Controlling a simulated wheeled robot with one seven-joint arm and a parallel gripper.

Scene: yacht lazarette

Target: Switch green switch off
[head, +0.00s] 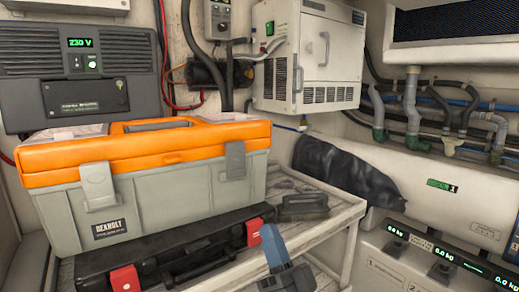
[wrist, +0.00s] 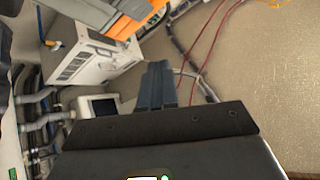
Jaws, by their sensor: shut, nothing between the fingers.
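A small green switch (head: 269,28) sits on the left side face of a white cabinet (head: 328,58) at the upper middle of the head view. A small green lit spot (head: 82,61) also shows on the dark 230 V unit (head: 120,95) at the left. The cabinet seems to show in the wrist view (wrist: 100,58), where I cannot make out the switch. My gripper (head: 267,229) shows in blue at the lower middle of the head view, in front of the shelf and apart from the switch. Its fingers (wrist: 160,66) are together and empty in the wrist view.
An orange-lidded grey toolbox (head: 150,185) and a black case (head: 170,255) with red latches fill the left of the shelf (head: 330,225). A black bag (head: 345,172) lies behind it. Hoses and pipes (head: 410,110) run along the right wall.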

